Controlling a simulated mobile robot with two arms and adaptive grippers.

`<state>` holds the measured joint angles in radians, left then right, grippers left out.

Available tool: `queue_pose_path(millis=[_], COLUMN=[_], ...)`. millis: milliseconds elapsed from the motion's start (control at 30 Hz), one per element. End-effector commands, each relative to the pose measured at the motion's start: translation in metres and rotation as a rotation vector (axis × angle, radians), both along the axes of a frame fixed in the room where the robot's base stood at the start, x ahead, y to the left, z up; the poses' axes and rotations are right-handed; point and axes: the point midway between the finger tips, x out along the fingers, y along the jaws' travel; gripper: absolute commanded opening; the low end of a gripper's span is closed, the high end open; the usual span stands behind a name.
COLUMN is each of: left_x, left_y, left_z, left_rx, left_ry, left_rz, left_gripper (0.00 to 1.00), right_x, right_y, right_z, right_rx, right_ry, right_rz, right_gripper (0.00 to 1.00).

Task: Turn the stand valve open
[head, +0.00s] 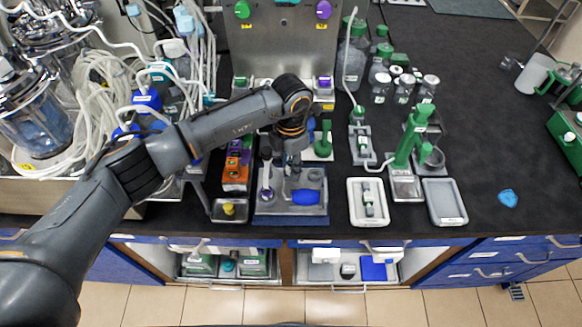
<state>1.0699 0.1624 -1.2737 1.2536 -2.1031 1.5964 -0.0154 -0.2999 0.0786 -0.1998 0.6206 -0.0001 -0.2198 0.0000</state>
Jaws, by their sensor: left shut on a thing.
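My left arm reaches in from the left, and my left gripper (291,160) points down over the back part of a blue-edged tray (262,217). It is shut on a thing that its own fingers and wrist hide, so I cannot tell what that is. Just right of it a green upright handle (326,134) stands on a pale base. Further right are a small grey fitting with a white tube (361,143) and a green stand (408,140). I cannot tell for sure which part is the stand valve, or its setting. My right gripper is out of view.
A blue object (309,197) and a purple-ended tool (266,190) lie in the tray. An orange and purple block (237,165) is close on its left. A white tray (369,217) and grey tray (444,212) sit right.

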Motion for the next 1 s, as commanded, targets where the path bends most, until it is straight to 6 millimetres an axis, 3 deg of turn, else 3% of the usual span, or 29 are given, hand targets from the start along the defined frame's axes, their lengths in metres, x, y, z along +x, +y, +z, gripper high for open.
queue_pose_path(millis=[600, 1000], left_x=[-0.001, -0.001], left_y=[0.0, -0.001], left_z=[-0.003, -0.002], left_rx=[0.001, 0.003], left_ry=[-0.001, 0.001], left_rz=[0.553, 0.747], left_gripper=[0.0, 0.0], right_x=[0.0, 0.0], right_y=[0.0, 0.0], right_z=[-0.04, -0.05], right_rx=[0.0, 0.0], right_ry=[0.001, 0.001], right_rz=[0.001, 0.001], right_gripper=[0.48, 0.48])
